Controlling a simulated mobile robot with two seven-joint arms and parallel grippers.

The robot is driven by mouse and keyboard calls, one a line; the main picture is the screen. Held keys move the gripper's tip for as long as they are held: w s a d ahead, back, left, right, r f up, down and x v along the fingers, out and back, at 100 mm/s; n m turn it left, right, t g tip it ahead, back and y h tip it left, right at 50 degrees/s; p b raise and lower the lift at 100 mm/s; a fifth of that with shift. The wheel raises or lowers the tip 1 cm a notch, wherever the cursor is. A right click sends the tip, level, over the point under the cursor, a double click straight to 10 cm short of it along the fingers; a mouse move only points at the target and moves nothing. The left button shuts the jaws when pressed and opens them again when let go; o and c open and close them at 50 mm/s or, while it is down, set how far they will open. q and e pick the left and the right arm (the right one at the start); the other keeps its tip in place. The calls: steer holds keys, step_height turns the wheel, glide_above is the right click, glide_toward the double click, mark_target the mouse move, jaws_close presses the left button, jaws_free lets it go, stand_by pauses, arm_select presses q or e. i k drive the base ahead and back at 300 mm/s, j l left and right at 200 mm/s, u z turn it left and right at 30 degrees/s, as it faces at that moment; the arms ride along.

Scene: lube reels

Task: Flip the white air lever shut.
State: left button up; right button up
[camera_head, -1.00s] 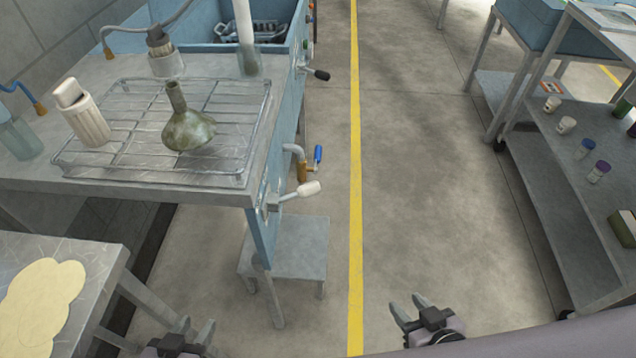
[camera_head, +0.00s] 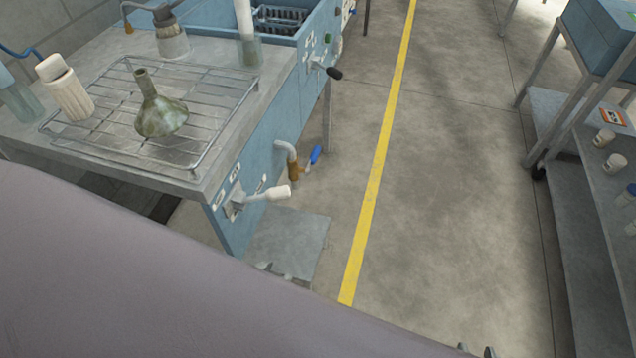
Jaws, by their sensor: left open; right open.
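The white air lever (camera_head: 278,193) sticks out to the right from a plate on the blue side panel, at the bench's near right corner. My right gripper (camera_head: 476,351) shows only as fingertips at the bottom edge, open, over the floor and far from the lever. The rest of both grippers is hidden.
A blue-handled tap (camera_head: 315,154) and a black-knobbed lever (camera_head: 333,73) project from the same panel. A low grey step (camera_head: 300,235) stands below. The floor (camera_head: 440,190) is clear up to the shelf at right.

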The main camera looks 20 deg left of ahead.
mark_target(280, 193)
steer(key=i+l+z, duration=0.25)
steer(key=z, duration=0.15)
steer(key=i+l+z, duration=0.35)
steer(key=i+u, duration=0.4)
steer(key=i+l+u, duration=0.15)
steer(key=i+u, duration=0.35)
steer(key=u, duration=0.35)
steer(key=i+u, duration=0.1)
steer(key=u, duration=0.4)
steer(key=l+u, duration=0.15)
steer(key=u, duration=0.3)
steer(key=i+l+u, duration=0.1)
steer(key=u, duration=0.35)
steer(key=i+l+u, duration=0.1)
steer(key=u, duration=0.35)
steer(key=l+u, duration=0.15)
steer(key=u, duration=0.2)
steer(key=i+l+u, duration=0.1)
steer(key=u, duration=0.25)
steer(key=l+u, duration=0.2)
steer(key=u, duration=0.15)
steer(key=l+u, duration=0.65)
steer(key=u, duration=0.15)
steer(key=i+j+z, duration=0.15)
steer(key=j, duration=0.25)
